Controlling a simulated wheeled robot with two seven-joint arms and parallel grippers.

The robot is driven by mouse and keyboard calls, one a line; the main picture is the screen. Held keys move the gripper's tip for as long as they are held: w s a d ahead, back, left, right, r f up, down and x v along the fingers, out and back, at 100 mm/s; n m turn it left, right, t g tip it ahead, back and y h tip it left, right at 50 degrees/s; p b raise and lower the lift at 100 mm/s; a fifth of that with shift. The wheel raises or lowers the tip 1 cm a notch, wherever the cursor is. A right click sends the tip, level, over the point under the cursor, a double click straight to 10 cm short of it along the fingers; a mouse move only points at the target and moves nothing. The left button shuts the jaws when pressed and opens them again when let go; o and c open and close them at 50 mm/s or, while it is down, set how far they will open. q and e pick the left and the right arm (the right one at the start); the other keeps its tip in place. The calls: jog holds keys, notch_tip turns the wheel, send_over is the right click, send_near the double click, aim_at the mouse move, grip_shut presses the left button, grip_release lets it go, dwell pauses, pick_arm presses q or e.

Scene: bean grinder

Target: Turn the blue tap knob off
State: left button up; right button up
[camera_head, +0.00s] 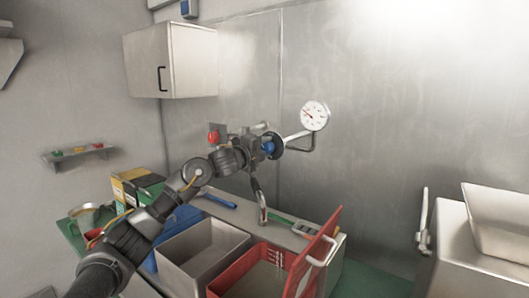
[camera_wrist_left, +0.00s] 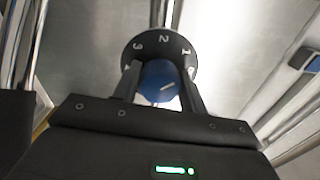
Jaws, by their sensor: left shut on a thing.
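The blue tap knob (camera_head: 268,148) sits on the wall pipework, in front of a dark round dial. In the left wrist view the blue knob (camera_wrist_left: 158,84) has a pale pointer line, and the dark dial (camera_wrist_left: 160,46) behind it carries the numbers 3, 2 and 1. My left gripper (camera_head: 258,150) reaches the knob from the left. In the left wrist view its two fingers (camera_wrist_left: 160,88) stand on either side of the knob and are shut on it. A red knob (camera_head: 214,136) is to the left on the same pipework. My right gripper is not in view.
A curved metal spout (camera_head: 260,200) hangs below. A grey bin (camera_head: 203,250) and an open red box (camera_head: 265,272) stand beneath. A white cabinet (camera_head: 180,60) hangs above left.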

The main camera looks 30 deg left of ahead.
pick_arm(q)
jog(key=m+b, duration=0.1)
jog(key=m, duration=0.3)
jog(key=shift+r+m+b, duration=0.1)
jog(key=shift+m+b, duration=0.5)
jog(key=shift+m, duration=1.1)
jog(key=o, duration=1)
jog(key=shift+s, duration=0.1)
